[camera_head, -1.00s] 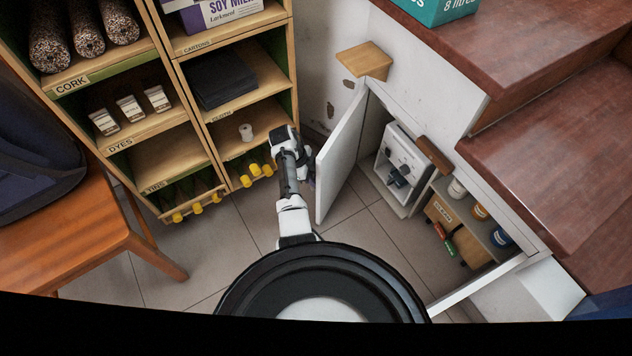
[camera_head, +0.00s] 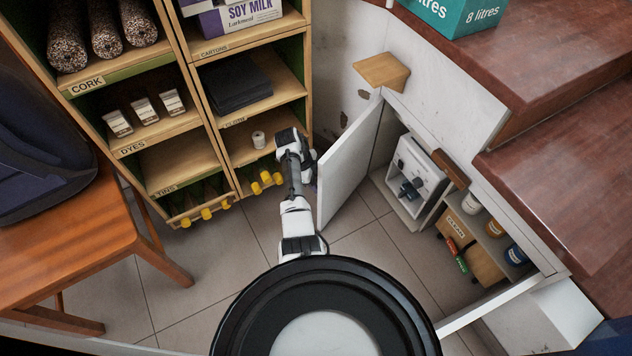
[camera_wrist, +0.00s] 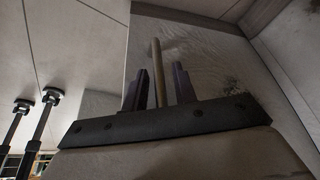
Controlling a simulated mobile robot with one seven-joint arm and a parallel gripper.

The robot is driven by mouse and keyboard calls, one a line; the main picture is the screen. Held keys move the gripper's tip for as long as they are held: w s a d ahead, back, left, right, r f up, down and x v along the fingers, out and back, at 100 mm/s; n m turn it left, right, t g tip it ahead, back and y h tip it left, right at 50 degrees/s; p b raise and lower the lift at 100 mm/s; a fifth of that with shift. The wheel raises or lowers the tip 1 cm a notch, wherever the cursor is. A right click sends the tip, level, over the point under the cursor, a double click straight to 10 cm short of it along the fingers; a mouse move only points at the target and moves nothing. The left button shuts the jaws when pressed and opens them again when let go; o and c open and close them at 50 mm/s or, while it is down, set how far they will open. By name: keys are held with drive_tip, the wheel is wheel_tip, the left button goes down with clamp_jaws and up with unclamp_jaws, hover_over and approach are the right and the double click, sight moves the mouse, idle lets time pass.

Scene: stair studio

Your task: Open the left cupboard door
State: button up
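The left cupboard door (camera_head: 346,160) is a white panel under the stairs, standing open and swung out to the left. My gripper (camera_head: 303,158) is beside the door's outer face, near its free edge; its fingertips are hard to see there. In the wrist view, my gripper's two dark fingers (camera_wrist: 159,90) stand apart with a slim wooden handle (camera_wrist: 156,62) between them. A gap shows on the handle's right side. A pale panel with dark specks (camera_wrist: 215,65) lies behind the fingers.
Inside the cupboard are a white box-like unit (camera_head: 418,170) and several jars (camera_head: 471,203). A wooden shelf unit (camera_head: 210,150) stands left of my arm, with yellow-ended rolls low down. An orange-brown chair (camera_head: 70,245) is at left. Tiled floor (camera_head: 215,275) lies clear between.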

drive_tip(key=shift+o, duration=0.2)
drive_tip(key=shift+a+r, duration=0.1)
drive_tip(key=p+v, duration=0.2)
drive_tip(key=v, duration=1.1)
drive_tip(key=shift+r, duration=0.3)
drive_tip(key=shift+s+a, duration=0.1)
drive_tip(key=shift+s, duration=0.05)
